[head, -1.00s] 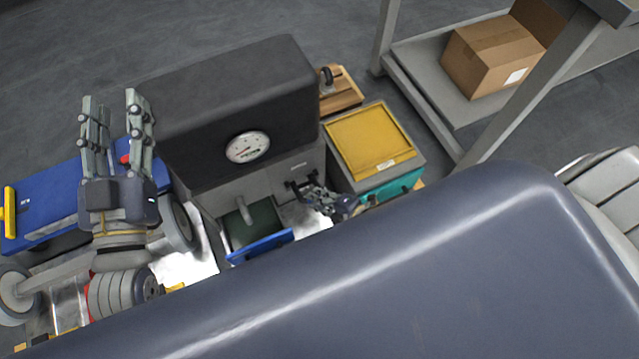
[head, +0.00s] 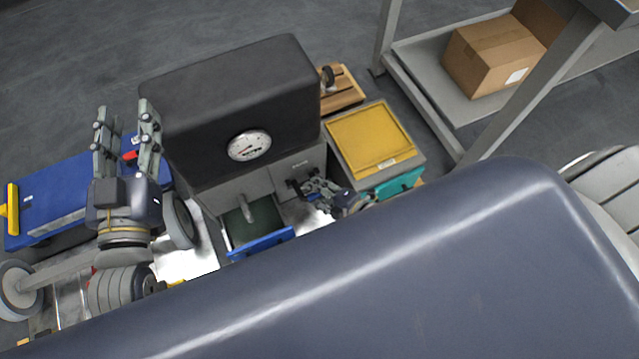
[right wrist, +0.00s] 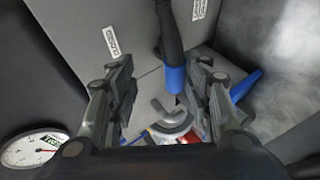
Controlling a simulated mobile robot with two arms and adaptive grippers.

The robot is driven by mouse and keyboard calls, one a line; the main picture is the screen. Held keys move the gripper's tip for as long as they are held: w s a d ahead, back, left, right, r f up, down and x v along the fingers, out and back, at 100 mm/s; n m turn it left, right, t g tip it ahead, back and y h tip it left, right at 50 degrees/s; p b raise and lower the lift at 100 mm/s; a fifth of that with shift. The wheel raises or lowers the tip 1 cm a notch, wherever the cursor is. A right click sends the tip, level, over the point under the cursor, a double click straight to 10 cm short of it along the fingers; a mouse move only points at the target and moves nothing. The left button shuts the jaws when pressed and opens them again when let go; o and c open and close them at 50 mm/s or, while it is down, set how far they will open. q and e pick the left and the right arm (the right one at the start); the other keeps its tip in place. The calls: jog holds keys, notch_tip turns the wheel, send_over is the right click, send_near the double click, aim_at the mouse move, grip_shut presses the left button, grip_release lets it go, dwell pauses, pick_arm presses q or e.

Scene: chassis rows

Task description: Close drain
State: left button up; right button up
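A grey machine (head: 264,187) with a black top (head: 232,105) and a round gauge (head: 249,146) stands in the middle of the head view. My right gripper (head: 304,186) is at its front right. In the right wrist view, its fingers (right wrist: 163,75) are apart. A black lever with a blue end (right wrist: 175,78) shows between or just beyond them; I cannot tell if they touch it. A grey curved piece (right wrist: 168,118) lies below it. I cannot tell which part is the drain. My left gripper (head: 127,125) is open and empty, left of the machine.
A grey handle (head: 245,210) and a blue-edged open compartment (head: 262,245) are at the machine's front. A yellow-topped box (head: 370,140) stands right of it, a blue cart (head: 50,205) left. A shelf with a cardboard box (head: 492,55) stands at the back right.

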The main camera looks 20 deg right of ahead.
jog(key=shift+w+r, duration=0.15)
jog(key=shift+d, duration=0.1)
jog(key=v, duration=1.2)
dwell(0.6)
